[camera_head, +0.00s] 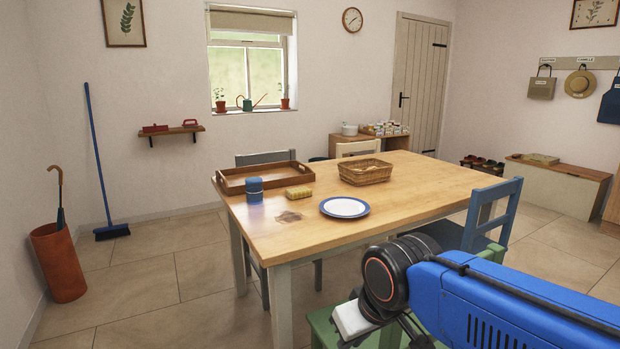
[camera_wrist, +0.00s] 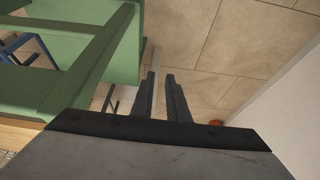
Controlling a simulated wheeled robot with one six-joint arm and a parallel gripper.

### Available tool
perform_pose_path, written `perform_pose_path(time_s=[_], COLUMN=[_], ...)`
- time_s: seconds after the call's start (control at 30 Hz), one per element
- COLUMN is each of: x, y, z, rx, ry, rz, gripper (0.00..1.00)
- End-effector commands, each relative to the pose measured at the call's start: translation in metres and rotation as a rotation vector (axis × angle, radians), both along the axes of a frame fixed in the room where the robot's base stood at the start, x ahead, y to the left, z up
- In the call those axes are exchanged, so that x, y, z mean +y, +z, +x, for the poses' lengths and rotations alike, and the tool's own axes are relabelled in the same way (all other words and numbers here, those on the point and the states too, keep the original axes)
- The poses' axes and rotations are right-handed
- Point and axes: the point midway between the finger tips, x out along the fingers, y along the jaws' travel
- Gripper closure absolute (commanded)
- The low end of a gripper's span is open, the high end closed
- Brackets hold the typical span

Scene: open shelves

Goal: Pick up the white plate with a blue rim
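The white plate with a blue rim (camera_head: 344,207) lies flat on the wooden table (camera_head: 420,195), near its front edge in the head view. It is not visible in the wrist view. My gripper (camera_wrist: 162,75) shows in the wrist view with its two dark fingers apart and nothing between them. It points over the tiled floor beside a green chair, away from the plate. In the head view my blue arm is at the lower right, in front of the table, and the fingertips cannot be made out.
A green chair (camera_wrist: 110,50) stands close to my gripper. A blue chair (camera_head: 496,215) stands at the table's right. Tabletop right of the plate is clear.

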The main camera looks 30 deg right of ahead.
Motion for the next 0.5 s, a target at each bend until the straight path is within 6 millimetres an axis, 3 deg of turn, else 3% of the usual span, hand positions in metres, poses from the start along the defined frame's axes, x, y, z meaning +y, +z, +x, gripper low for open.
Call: perform_pose_path(time_s=[0.17, 0.5], x=[-0.006, -0.035], y=[0.019, 0.09], z=[0.021, 0.12], rx=[0.014, 0.073], ry=[0.015, 0.084], rz=[-0.032, -0.184], gripper=[0.86, 0.86])
